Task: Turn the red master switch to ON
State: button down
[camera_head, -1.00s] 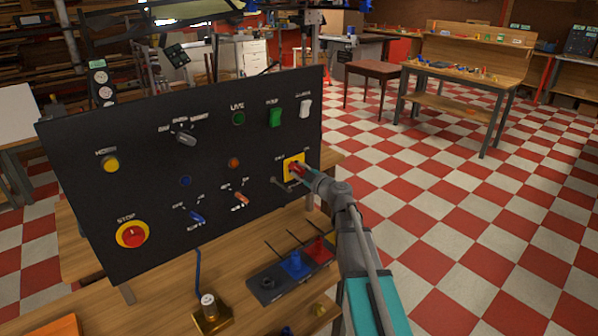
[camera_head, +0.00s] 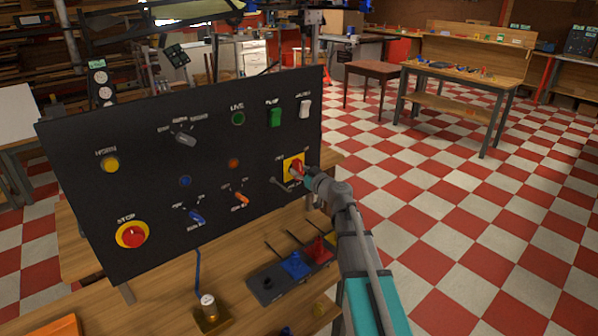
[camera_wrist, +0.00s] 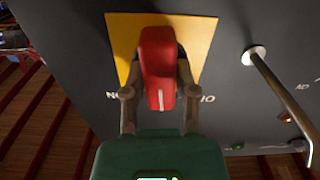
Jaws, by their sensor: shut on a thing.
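The red master switch (camera_head: 296,165) is on a yellow square plate at the right side of the black panel. In the wrist view its red handle (camera_wrist: 158,62) points toward the lower edge, nearly upright, with a white mark at its end. The yellow plate (camera_wrist: 203,35) lies behind it. My gripper (camera_wrist: 159,78) has one finger on each side of the handle and is shut on it. In the head view my gripper (camera_head: 301,172) reaches the switch from the right. The lettering beside the handle is partly hidden by the fingers.
A grey metal lever (camera_wrist: 282,88) sticks out of the panel close to the switch. The black panel (camera_head: 130,195) also bears a stop button (camera_head: 133,235) and several other switches and lamps. Below, a block with blue and red parts (camera_head: 295,264) lies on the wooden bench near my arm.

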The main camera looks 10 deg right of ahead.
jog(key=m, duration=0.5)
jog(key=shift+m, duration=2.5)
jog(key=shift+c, duration=2)
grip_release()
jog(key=shift+d, duration=0.1)
jog(key=v, duration=1.2)
jog(key=shift+f, duration=0.1)
